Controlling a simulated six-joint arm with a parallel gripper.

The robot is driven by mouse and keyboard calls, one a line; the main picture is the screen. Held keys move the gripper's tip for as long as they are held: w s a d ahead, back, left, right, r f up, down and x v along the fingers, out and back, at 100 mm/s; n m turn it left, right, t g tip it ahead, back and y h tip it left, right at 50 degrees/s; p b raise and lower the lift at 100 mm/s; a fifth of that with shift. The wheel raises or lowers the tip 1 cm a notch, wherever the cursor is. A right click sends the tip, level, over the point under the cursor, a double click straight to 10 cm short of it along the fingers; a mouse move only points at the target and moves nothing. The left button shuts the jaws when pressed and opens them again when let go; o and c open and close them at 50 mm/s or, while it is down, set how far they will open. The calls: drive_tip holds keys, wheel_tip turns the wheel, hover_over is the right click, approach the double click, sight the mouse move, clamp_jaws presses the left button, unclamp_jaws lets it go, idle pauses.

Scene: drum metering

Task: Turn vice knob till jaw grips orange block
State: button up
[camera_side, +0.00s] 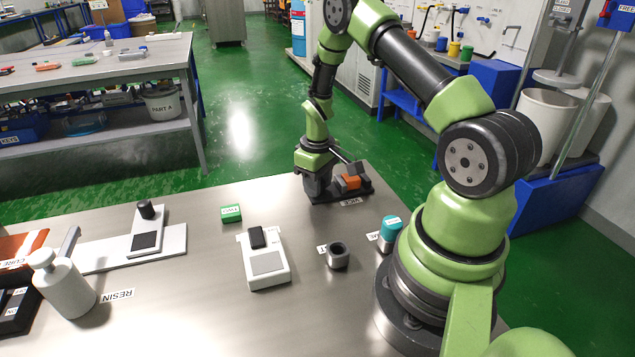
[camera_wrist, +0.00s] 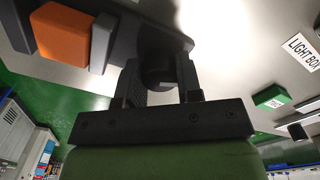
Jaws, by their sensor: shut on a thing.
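The vice (camera_side: 362,191) stands at the table's far edge in the side view, beside its "VICE" label. The orange block (camera_side: 350,181) sits in it; the block also shows at upper left in the wrist view (camera_wrist: 62,35). A grey jaw plate (camera_wrist: 102,42) stands on the block's knob side, very close to it; I cannot tell if they touch. My gripper (camera_wrist: 160,75) is shut on the dark round knob (camera_wrist: 157,68), one finger on each side. In the side view my gripper and arm hide most of the knob.
A green box (camera_side: 231,213), a white device (camera_side: 264,260), a dark-topped cup (camera_side: 338,256) and a teal-capped jar (camera_side: 390,230) stand on the table nearer the camera. A white pump bottle (camera_side: 65,287) is at left. Bare table lies left of the vice.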

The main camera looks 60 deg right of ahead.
drive_tip(key=m, duration=0.4)
drive_tip(key=shift+m, duration=2.2)
drive_tip(key=o, duration=0.9)
drive_tip(key=shift+o, duration=0.2)
drive_tip(key=shift+r, duration=0.1)
wheel_tip(320, 180, up, 10)
drive_tip(key=shift+f, duration=0.1)
